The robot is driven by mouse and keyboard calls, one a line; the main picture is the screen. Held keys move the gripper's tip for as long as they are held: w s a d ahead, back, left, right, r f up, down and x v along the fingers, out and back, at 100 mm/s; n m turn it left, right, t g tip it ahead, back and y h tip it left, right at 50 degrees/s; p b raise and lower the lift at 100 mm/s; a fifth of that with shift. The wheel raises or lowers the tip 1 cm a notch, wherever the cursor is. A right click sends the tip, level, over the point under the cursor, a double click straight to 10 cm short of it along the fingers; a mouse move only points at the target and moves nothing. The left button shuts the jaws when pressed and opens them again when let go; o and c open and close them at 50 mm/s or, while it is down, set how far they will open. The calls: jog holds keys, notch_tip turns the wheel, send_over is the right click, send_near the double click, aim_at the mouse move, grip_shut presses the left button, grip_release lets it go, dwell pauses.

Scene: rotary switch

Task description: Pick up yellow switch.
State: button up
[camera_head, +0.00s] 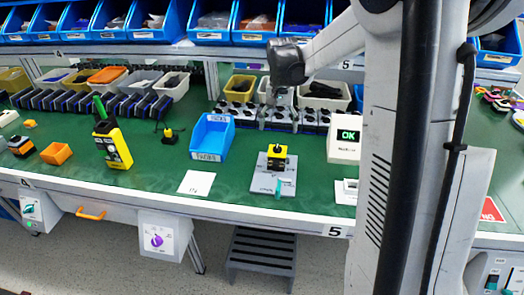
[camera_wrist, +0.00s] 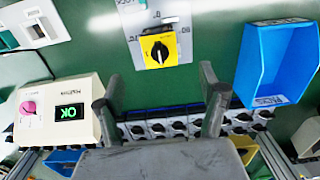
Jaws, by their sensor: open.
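The yellow switch (camera_head: 277,157) is a small yellow block with a black rotary knob. It sits on a grey plate (camera_head: 287,187) on the green bench. In the wrist view the yellow switch (camera_wrist: 151,59) shows its top face at upper middle, beyond the fingertips. My gripper (camera_wrist: 159,72) is open and empty, its two grey fingers spread apart and pointing toward the switch without touching it. In the head view my arm's end is behind the switch, and the fingers are hard to make out there.
A blue bin (camera_head: 212,136) stands left of the switch. A white box with an OK display (camera_head: 345,138) stands to the right. Rows of black rotary switches (camera_head: 270,117) lie behind. A white card (camera_head: 196,183) and a yellow handheld device (camera_head: 113,146) are farther left.

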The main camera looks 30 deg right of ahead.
aim_at(277, 157)
jog(key=shift+w+d+f, duration=0.1)
jog(key=shift+w+f, duration=0.15)
jog(key=shift+f, duration=0.25)
notch_tip(277, 157, down, 13)
jog(key=shift+f+b, duration=0.2)
jog(key=shift+b, duration=0.45)
jog(key=c, duration=1.4)
jog(key=shift+r, duration=0.15)
